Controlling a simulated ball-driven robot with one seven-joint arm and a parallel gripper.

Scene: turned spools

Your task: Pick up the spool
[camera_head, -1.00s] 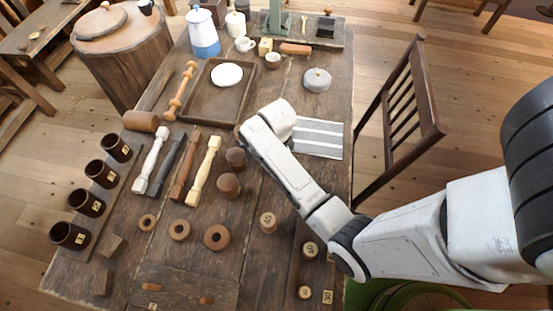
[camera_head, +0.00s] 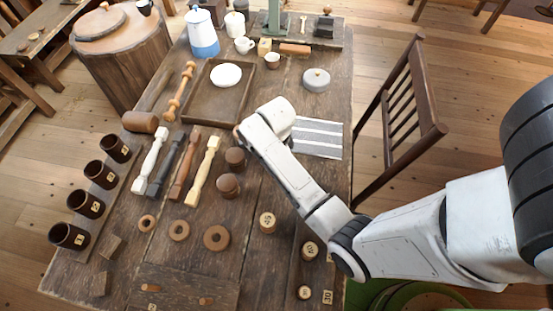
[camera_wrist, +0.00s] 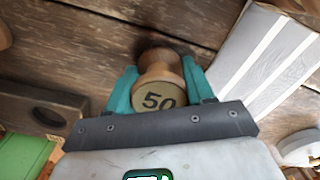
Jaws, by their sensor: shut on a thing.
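A turned wooden spool marked 50 (camera_wrist: 158,82) stands between the teal fingers of my gripper (camera_wrist: 158,84) in the wrist view. The fingers are shut on its two sides, and its numbered end faces the camera. In the head view, the white end of my arm is over the middle of the table and hides most of this spool and the fingers.
A striped grey mat (camera_head: 318,137) lies just right of my gripper. A dark tray (camera_head: 190,105) with a white plate is behind left. Turned legs (camera_head: 205,172) and dark round knobs (camera_head: 228,186) lie to the left. A chair (camera_head: 405,110) stands off the right edge.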

